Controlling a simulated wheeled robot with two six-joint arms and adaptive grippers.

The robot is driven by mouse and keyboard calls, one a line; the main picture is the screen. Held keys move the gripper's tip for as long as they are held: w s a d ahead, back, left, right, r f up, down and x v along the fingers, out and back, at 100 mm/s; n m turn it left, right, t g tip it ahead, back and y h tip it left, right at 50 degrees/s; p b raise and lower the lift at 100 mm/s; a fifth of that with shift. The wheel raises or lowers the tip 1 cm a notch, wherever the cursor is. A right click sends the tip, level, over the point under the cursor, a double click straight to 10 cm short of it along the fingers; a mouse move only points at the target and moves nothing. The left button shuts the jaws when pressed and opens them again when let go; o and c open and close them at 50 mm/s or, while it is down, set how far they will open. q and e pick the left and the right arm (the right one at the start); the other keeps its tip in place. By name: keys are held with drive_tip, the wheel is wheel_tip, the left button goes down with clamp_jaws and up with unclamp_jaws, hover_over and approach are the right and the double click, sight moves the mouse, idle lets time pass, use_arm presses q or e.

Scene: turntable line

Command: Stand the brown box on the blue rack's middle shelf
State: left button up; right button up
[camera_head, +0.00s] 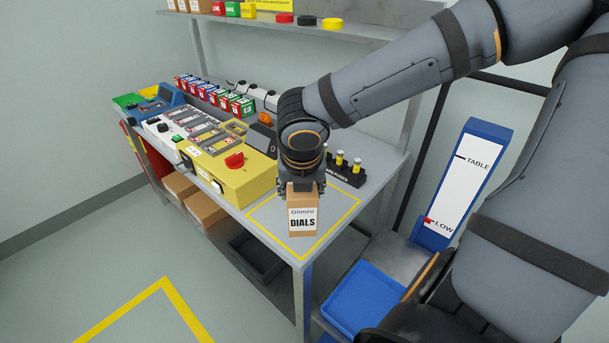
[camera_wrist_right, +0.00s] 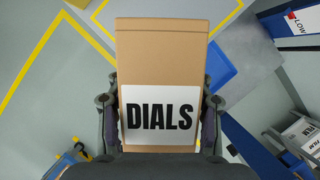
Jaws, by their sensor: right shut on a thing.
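The brown box (camera_head: 302,221), with a white label reading DIALS, is upright below my right gripper (camera_head: 302,186) in the head view. The gripper is shut on the box, near the front corner of the workbench. Whether the box touches the bench top cannot be told. In the right wrist view, the box (camera_wrist_right: 162,57) lies between the two fingers of the same gripper (camera_wrist_right: 160,118). A blue structure (camera_wrist_right: 250,147) shows at lower right there, with white FILM-marked items beside it; whether it is the blue rack is unclear. My left gripper is not in view.
A yellow outline marks the workbench (camera_head: 264,216) around the box. A yellow control box (camera_head: 240,180) stands left, a black holder with vials (camera_head: 345,176) right. A blue tray (camera_head: 359,299) and a blue post marked TABLE and LOW (camera_head: 488,130) are at right.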

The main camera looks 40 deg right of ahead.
drive_tip(key=shift+w+d+f+b, duration=0.65)
drive_tip(key=shift+w+f+b, duration=0.05)
drive_tip(key=shift+w+b, duration=0.15)
drive_tip(key=w+d+f+b, duration=0.1)
drive_tip(key=w+d+f, duration=0.2)
drive_tip(key=d+f, duration=0.1)
drive_tip(key=w+d+f+b, duration=0.1)
drive_tip(key=w+d+f, duration=0.2)
drive_tip(key=w+d, duration=0.1)
drive_tip(key=shift+w+d+f+b, duration=0.25)
drive_tip(key=shift+w+f+b, duration=0.05)
drive_tip(key=shift+f+b, duration=0.1)
drive_tip(key=shift+w+d+f, duration=0.1)
drive_tip(key=shift+d+f, duration=0.05)
drive_tip(key=shift+f, duration=0.15)
wheel_tip(320, 180, down, 3)
drive_tip(key=shift+r+b, duration=0.15)
drive_tip(key=shift+b, duration=0.5)
drive_tip(key=shift+f, duration=0.2)
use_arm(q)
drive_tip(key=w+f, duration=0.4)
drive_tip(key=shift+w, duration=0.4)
use_arm(e)
drive_tip(key=shift+r, duration=0.1)
